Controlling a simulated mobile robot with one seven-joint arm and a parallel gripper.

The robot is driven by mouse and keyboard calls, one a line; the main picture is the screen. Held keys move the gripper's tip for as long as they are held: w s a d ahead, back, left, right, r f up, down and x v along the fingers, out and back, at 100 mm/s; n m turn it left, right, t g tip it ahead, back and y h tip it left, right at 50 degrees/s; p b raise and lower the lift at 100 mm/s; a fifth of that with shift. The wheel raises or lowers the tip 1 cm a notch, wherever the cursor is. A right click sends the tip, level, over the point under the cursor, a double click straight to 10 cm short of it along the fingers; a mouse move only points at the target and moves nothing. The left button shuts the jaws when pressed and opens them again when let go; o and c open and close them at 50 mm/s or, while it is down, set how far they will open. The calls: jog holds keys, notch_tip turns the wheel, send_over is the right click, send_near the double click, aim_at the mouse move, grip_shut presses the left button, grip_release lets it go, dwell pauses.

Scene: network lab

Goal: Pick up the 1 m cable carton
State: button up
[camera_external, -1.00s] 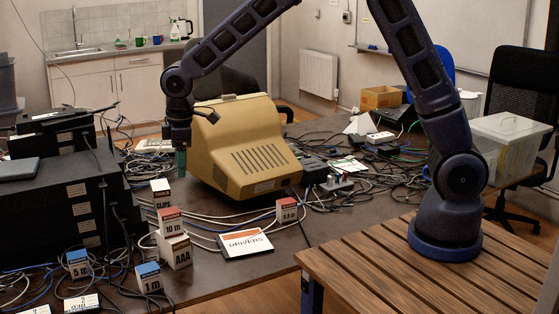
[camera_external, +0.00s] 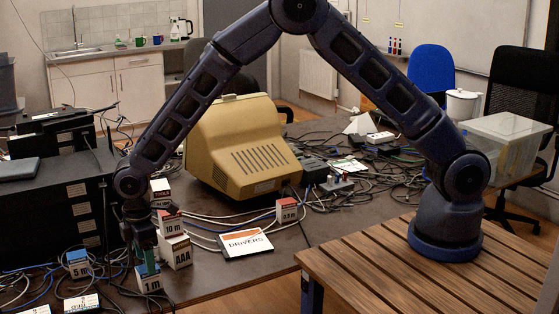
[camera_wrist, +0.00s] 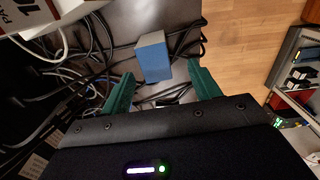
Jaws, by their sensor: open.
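The 1 m cable carton (camera_external: 150,284) is a small white box with a blue top, standing on the dark table near its front edge. In the wrist view its blue top (camera_wrist: 154,58) shows between and just beyond my green fingertips. My gripper (camera_wrist: 158,82) is open, with one finger on each side of the carton's line and no visible contact. In the external view my gripper (camera_external: 146,268) points down directly at the carton, and its fingers partly cover the carton's top.
The AAA carton (camera_external: 179,252) with the 10 m carton (camera_external: 170,224) on it stands close behind to the right. The 5 m carton (camera_external: 79,264) is to the left. Loose cables lie around. A drivers box (camera_external: 245,243) lies flat to the right.

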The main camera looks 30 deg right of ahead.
aim_at(149, 279)
jog(key=shift+w+d+f, duration=0.1)
jog(key=shift+w+f, duration=0.1)
jog(key=shift+f, duration=1.5)
jog(key=shift+w+d+f, duration=0.1)
jog(key=shift+w+f, duration=0.05)
jog(key=shift+f, duration=1.55)
jog(key=shift+c, duration=0.4)
jog(key=c, duration=1.1)
